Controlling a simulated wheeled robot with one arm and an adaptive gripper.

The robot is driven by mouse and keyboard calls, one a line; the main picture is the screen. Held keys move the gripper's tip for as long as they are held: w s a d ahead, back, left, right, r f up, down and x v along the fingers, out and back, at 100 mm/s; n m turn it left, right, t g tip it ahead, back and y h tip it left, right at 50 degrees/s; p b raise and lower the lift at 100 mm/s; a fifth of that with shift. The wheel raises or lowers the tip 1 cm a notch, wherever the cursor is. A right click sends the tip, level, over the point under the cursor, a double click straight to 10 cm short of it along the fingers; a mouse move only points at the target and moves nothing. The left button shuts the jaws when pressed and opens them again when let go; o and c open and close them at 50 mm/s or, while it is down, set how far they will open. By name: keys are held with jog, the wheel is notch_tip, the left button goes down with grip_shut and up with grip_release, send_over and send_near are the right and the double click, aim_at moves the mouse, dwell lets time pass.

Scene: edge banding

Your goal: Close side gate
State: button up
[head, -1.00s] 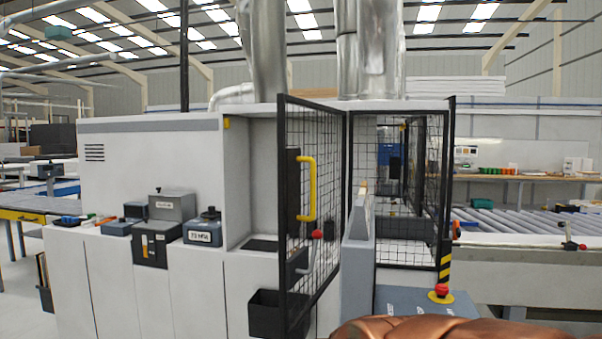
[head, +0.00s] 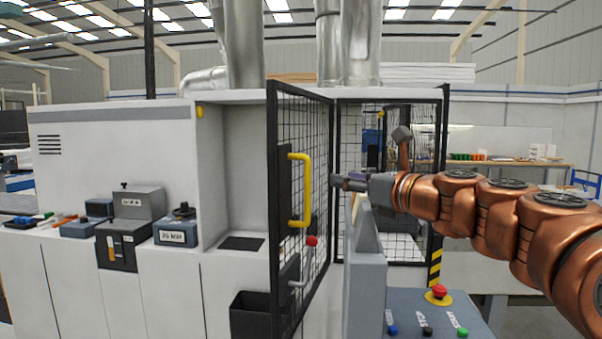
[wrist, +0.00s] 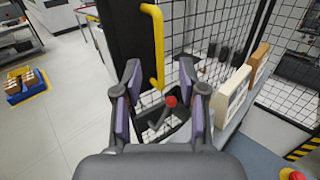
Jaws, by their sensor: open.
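The side gate (head: 318,190) is a black-framed mesh door standing swung out from the machine, open. It carries a yellow handle (head: 306,190) and, lower down, a latch lever with a red knob (head: 311,240). In the wrist view the yellow handle (wrist: 157,40) is ahead and above, and the red knob (wrist: 171,101) shows between the fingers. My gripper (head: 340,181) is at the right side of the gate in the head view, apart from the handle. In the wrist view my gripper (wrist: 165,90) has its two purple-padded fingers spread, with nothing held.
A grey control box (head: 410,322) with a red emergency button (head: 439,292) stands right of the gate. A grey post (head: 367,250) stands close below my arm.

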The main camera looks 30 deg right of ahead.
aim_at(309, 172)
jog(key=w, duration=0.4)
jog(key=w+a+p, duration=0.1)
jog(key=w, duration=0.3)
jog(key=w+p, duration=0.1)
jog(key=w, duration=0.3)
jog(key=shift+w+a, duration=0.15)
jog(key=shift+w, duration=0.25)
grip_shut()
dwell(0.3)
